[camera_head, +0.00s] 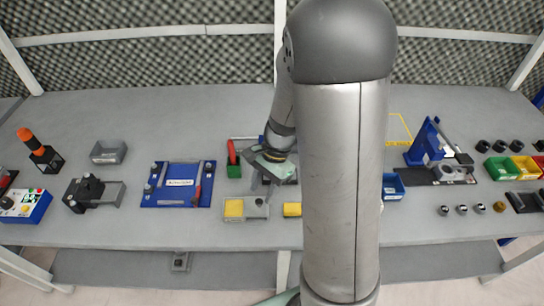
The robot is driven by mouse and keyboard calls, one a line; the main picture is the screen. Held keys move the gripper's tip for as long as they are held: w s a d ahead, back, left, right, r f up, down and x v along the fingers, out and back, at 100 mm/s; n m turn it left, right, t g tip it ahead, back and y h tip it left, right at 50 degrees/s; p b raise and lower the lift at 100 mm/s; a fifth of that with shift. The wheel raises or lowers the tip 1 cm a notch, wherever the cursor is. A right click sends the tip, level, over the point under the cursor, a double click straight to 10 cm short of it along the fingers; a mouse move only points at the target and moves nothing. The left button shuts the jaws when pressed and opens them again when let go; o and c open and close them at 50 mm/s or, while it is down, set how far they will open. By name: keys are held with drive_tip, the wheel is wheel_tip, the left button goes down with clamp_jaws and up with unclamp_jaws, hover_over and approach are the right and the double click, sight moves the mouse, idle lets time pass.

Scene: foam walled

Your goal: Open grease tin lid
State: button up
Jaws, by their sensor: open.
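My gripper (267,187) hangs from my arm over the middle of the grey bench, pointing down. It is open, and I see nothing held between its fingers. Below it and to the left is a low grey tray (246,218) with a yellow pad (233,208) in its left part. Its right part, close to the fingertips, holds a small object too small to make out.
My arm covers the bench's middle right. A blue tool board (178,203) and a green holder with a red handle (233,160) lie left of the gripper. A blue bin (392,187) and a blue stand (424,140) stand right.

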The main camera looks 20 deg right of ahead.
drive_tip(key=v, duration=1.5)
drive_tip(key=shift+r, duration=0.1)
drive_tip(key=s+a+f+n+t+h, duration=0.1)
drive_tip(key=s+a+n+h, duration=0.1)
drive_tip(key=s+n, duration=0.4)
drive_tip(key=s+a+f+n+t+h, duration=0.1)
drive_tip(key=s+a+f+n+h, duration=0.1)
drive_tip(key=s+a+n, duration=0.2)
drive_tip(key=s+n, duration=0.3)
drive_tip(key=s, duration=0.1)
drive_tip(key=shift+s+a+f, duration=0.2)
drive_tip(key=shift+s+a, duration=0.15)
